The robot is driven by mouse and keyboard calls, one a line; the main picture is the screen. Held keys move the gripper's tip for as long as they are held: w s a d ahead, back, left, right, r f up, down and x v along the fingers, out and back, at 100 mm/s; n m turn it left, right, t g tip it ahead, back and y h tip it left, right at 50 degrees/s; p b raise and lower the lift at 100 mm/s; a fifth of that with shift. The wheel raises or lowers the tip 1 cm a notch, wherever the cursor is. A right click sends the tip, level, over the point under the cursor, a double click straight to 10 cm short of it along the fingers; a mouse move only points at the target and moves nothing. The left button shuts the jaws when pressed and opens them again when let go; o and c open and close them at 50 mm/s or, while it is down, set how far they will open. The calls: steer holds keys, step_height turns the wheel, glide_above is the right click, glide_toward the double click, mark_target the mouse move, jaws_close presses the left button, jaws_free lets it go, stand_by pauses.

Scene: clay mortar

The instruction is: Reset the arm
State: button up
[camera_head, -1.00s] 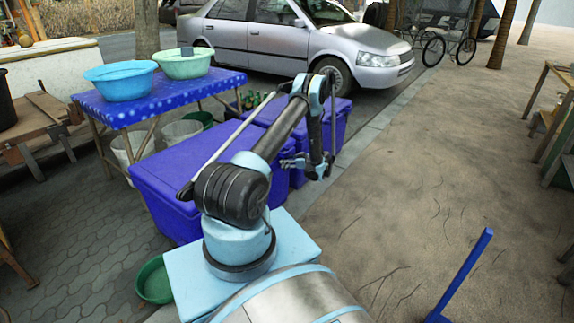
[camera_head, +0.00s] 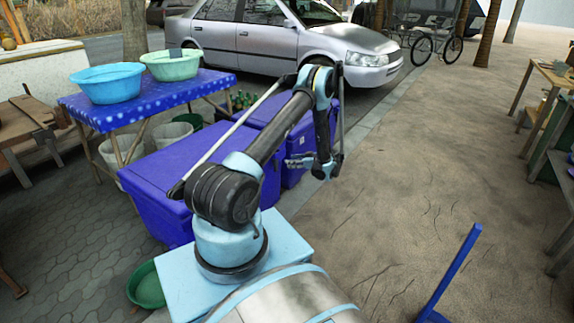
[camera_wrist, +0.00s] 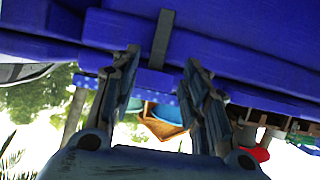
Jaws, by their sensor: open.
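My arm is bent, with its forearm hanging down beside the blue cooler boxes. My gripper (camera_head: 298,162) is at the forearm's lower end, small in the head view and pointing left towards the boxes. In the wrist view my gripper (camera_wrist: 161,66) shows two grey fingers spread apart, with nothing between them. A large blue surface fills the top of that view, close behind the fingertips. I cannot tell whether the gripper touches it.
Blue cooler boxes (camera_head: 172,185) stand just left of the arm. Behind them is a blue table (camera_head: 150,103) with a blue basin (camera_head: 107,84) and a green basin (camera_head: 170,66). A silver car (camera_head: 290,45) is at the back. Sandy ground (camera_head: 430,170) to the right is largely clear.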

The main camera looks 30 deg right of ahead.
steer(key=shift+s+d+r, duration=0.2)
steer(key=shift+s, duration=0.25)
stand_by(0.3)
